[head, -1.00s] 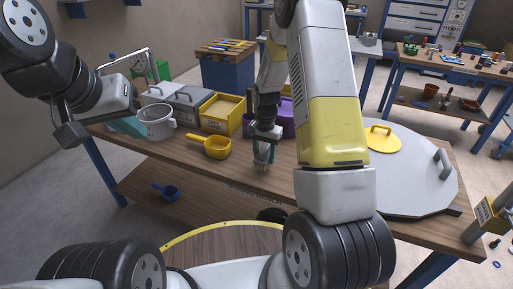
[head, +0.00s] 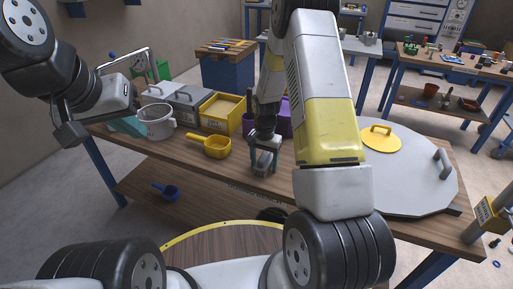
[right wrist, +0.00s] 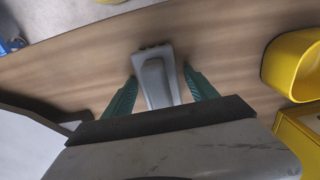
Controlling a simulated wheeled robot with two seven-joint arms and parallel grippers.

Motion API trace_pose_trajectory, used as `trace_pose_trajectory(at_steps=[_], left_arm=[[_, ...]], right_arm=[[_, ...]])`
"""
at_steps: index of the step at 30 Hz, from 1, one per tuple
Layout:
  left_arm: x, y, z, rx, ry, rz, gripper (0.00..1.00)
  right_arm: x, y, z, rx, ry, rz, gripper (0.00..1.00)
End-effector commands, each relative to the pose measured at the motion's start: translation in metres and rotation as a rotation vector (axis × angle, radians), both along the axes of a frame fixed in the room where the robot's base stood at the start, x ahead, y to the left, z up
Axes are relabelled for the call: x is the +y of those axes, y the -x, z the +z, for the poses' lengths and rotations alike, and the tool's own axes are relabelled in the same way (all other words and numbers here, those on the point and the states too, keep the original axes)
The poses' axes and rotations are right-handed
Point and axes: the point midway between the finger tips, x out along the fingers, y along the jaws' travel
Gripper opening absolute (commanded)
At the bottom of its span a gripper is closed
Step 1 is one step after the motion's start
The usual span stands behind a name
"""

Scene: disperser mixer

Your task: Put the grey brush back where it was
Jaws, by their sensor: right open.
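The grey brush (right wrist: 157,82) shows in the right wrist view, on or just above the wooden table and between the two teal fingers of my right gripper (right wrist: 160,73). The fingers are open, with a gap on each side of the brush. In the head view my right gripper (head: 264,168) points down at the middle of the table, right of the yellow scoop. The brush is hard to make out there.
A yellow scoop (head: 217,147), a white pot (head: 156,128), a yellow bin (head: 214,125) and a purple bin (head: 286,127) stand near my right gripper. A large grey lid (head: 410,190) with a yellow cap covers the table's right side. The table's front middle is clear.

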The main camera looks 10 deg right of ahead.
Motion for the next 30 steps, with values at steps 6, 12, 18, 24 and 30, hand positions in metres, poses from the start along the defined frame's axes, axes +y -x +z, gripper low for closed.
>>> trace_pose_trajectory(at_steps=[6,12,18,24,30], left_arm=[[0.0,0.0,0.0,0.0,0.0,0.0,0.0],[0.0,0.0,0.0,0.0,0.0,0.0,0.0],[0.0,0.0,0.0,0.0,0.0,0.0,0.0],[0.0,0.0,0.0,0.0,0.0,0.0,0.0],[0.0,0.0,0.0,0.0,0.0,0.0,0.0]], right_arm=[[0.0,-0.001,0.019,-0.004,0.0,0.0,0.67],[0.0,-0.001,0.062,-0.005,0.0,0.001,0.67],[0.0,-0.001,0.101,-0.004,-0.001,0.0,0.67],[0.0,0.0,0.121,-0.003,-0.001,0.001,0.67],[0.002,0.013,0.168,-0.058,-0.026,0.052,0.67]])
